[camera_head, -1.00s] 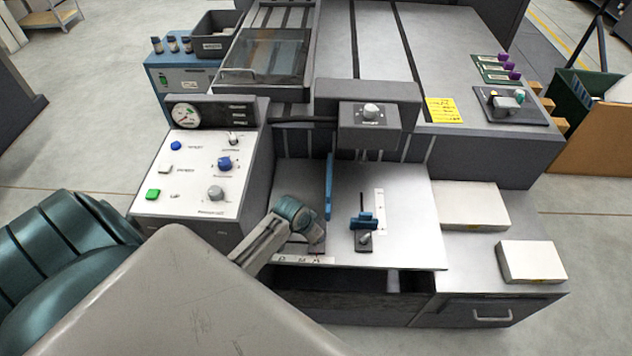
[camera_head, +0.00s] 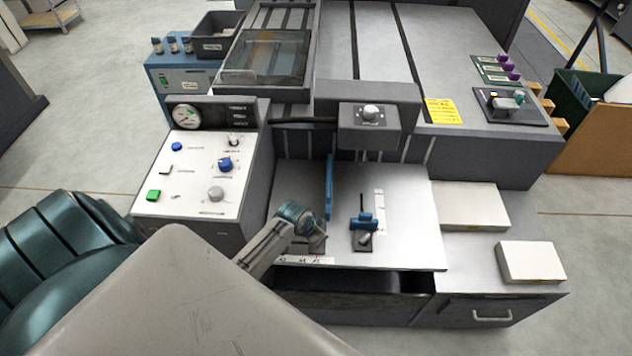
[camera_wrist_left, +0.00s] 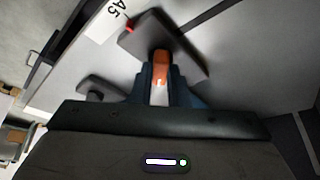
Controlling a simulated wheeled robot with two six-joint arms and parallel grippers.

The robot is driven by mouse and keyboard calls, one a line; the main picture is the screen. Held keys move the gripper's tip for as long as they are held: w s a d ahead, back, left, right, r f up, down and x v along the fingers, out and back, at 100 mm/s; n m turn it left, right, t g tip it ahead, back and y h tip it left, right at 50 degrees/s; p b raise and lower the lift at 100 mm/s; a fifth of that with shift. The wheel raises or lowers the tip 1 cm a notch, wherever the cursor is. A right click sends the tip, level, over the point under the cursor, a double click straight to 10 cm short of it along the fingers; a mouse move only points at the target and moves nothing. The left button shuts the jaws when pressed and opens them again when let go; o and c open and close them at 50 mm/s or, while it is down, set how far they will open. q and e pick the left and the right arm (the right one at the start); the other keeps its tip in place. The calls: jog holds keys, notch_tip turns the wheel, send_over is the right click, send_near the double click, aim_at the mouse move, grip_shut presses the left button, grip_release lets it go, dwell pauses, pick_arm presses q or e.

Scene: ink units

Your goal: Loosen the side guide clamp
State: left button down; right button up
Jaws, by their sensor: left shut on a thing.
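In the head view my left gripper (camera_head: 312,232) is low over the left part of the white feed board, and my own wrist hides most of its fingers. In the left wrist view its two dark blue fingers (camera_wrist_left: 160,88) are shut on a small orange and white lever (camera_wrist_left: 161,66), which looks like the side guide clamp's. The lever stands on a dark grey plate (camera_wrist_left: 190,58); the plate's edge also shows in the head view (camera_head: 319,244). My right gripper is not in view.
A blue upright bar (camera_head: 330,187) stands just behind the gripper. A blue block with a small grey lever (camera_head: 363,228) sits to its right. A control panel (camera_head: 190,178) is at left. White paper stacks (camera_head: 472,205) lie at right.

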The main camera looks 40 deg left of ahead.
pick_arm(q)
jog(key=shift+d+r+n+p, duration=0.1)
jog(key=shift+r+n+p, duration=0.1)
jog(key=shift+n+p, duration=0.5)
jog(key=shift+n+y+p, duration=0.7)
jog(key=shift+n+p, duration=0.3)
jog(key=shift+p, duration=0.25)
jog(key=n+y+p, duration=0.1)
jog(key=n, duration=0.1)
jog(key=shift+d+n+p, duration=0.1)
jog(key=shift+n+p, duration=0.3)
jog(key=shift+w+n+y+p, duration=0.1)
jog(key=shift+n+y+p, duration=0.25)
jog(key=shift+n, duration=0.45)
jog(key=shift+d+f+n+y, duration=0.1)
jog(key=shift+n+y, duration=0.15)
jog(key=shift+n, duration=0.75)
jog(key=n+g, duration=0.1)
jog(key=n, duration=0.1)
jog(key=shift+w+f+n+y, duration=0.1)
jog(key=shift+n+y, duration=0.2)
jog(key=shift+y, duration=0.1)
jog(key=n+g, duration=0.1)
jog(key=n, duration=0.2)
jog(key=shift+w+y, duration=0.1)
jog(key=shift+y, duration=0.3)
jog(key=shift+n+g+b, duration=0.4)
jog(key=shift+n+g, duration=0.1)
jog(key=shift+n, duration=0.7)
